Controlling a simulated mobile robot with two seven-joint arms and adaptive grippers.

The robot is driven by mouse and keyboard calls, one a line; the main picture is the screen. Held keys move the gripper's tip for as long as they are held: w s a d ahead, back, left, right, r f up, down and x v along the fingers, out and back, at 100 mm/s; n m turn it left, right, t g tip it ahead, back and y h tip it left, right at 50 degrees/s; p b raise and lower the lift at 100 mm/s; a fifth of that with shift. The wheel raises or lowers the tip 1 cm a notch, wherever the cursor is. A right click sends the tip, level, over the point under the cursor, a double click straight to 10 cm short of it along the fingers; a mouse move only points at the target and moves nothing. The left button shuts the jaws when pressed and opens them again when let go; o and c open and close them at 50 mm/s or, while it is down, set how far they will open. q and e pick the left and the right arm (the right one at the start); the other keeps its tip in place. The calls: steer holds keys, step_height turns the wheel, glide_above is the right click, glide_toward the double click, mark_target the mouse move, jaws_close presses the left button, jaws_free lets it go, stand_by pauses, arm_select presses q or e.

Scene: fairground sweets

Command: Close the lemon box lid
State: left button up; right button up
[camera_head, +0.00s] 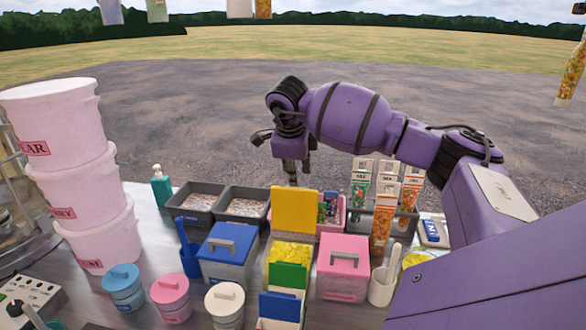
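The lemon box (269,262) stands in the middle of the counter, filled with yellow sweets (289,252). Its yellow lid (294,210) stands upright, open, at the back edge of the box. My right gripper (291,178) points down just behind and above the top edge of the lid, in front of the grey trays' far side. Its fingertips look close to the lid, but I cannot tell whether they touch it. Its finger gap is not clear from this angle. My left gripper is not in view.
A closed blue box (226,252) is at the left and a closed pink box (343,267) at the right. A green lid (288,276) stands up in front. Tall cartons (384,213) stand behind right, below my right arm. Pink tubs (55,125) are stacked at far left.

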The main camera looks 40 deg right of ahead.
mark_target(297, 189)
steer(key=x, duration=0.2)
steer(key=b+x, duration=0.1)
steer(key=x, duration=0.1)
steer(key=b+x, duration=0.1)
steer(key=x, duration=0.1)
steer(key=shift+s+a+f, duration=0.1)
steer(key=shift+s+f, duration=0.05)
steer(key=shift+f, duration=0.4)
steer(key=shift+f+b, duration=0.35)
steer(key=shift+b, duration=0.05)
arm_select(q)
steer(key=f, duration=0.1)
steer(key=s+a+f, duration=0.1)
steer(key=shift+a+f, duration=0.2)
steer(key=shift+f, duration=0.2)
arm_select(e)
steer(key=shift+f, duration=0.35)
steer(key=shift+o, duration=1.4)
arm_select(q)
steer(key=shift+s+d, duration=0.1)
arm_select(e)
steer(key=shift+c, duration=0.2)
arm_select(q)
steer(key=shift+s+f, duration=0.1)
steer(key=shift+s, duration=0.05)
arm_select(e)
steer(key=shift+o, duration=0.2)
